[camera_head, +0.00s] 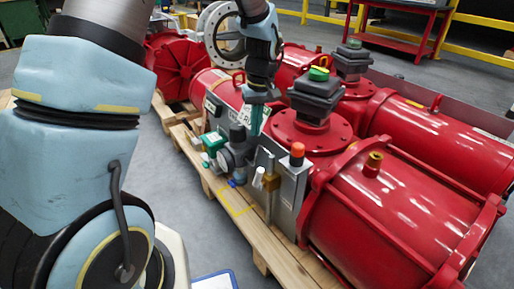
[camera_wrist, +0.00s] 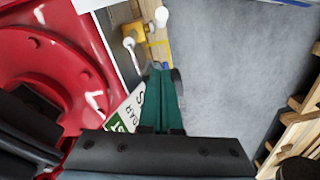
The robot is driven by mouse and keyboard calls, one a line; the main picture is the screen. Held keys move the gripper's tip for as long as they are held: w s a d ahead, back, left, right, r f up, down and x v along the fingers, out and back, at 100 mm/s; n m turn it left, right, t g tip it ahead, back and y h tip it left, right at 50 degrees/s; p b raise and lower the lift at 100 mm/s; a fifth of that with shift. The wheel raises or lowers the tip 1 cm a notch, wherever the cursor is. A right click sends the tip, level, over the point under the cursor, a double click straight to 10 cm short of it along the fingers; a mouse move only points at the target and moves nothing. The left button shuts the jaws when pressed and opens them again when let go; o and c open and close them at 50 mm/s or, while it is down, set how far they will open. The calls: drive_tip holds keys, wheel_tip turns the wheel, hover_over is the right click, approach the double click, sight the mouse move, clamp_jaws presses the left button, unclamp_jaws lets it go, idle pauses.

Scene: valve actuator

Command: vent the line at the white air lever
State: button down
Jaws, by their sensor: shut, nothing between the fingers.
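In the wrist view a brass-yellow valve body (camera_wrist: 134,31) has a white knob (camera_wrist: 161,16) beside it. A second white ball (camera_wrist: 129,43) sits on a thin silver stem nearby. I cannot tell for sure which of these is the air lever. In the head view a whitish handle (camera_head: 258,177) stands by a yellow fitting (camera_head: 271,182) on the grey panel's front. My gripper (camera_wrist: 160,68) has teal fingers pressed together, empty, pointing toward the valve but apart from the white knob. In the head view my gripper (camera_head: 255,130) is above and left of the handle, its tips partly hard to make out.
A grey box (camera_head: 290,185) with an orange button (camera_head: 297,149) stands against the red actuator (camera_head: 385,200). Gauges and green-capped fittings (camera_head: 213,143) crowd the left. A white-green sign (camera_wrist: 125,115) lies beside the fingers. Wooden pallet (camera_head: 240,225) below; open grey floor lies left.

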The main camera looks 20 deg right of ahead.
sight(262, 169)
drive_tip(key=s+f+b, duration=0.3)
drive_tip(key=f, duration=0.8)
drive_tip(key=shift+a+n, duration=0.3)
drive_tip(key=shift+a, duration=0.05)
drive_tip(key=shift+s+d+p, duration=0.15)
drive_tip(key=shift+s+p, duration=0.15)
drive_tip(key=shift+s, duration=0.3)
drive_tip(key=shift+s+d+f+p, duration=0.1)
drive_tip(key=shift+s+d+p, duration=0.15)
drive_tip(key=shift+s+p, duration=0.45)
drive_tip(key=shift+s+d+f+p, duration=0.2)
drive_tip(key=shift+s+f, duration=0.1)
drive_tip(key=shift+s, duration=0.4)
drive_tip(key=shift+s+d+f+p, duration=0.15)
drive_tip(key=shift+s+f, duration=0.15)
drive_tip(key=shift+s, duration=0.35)
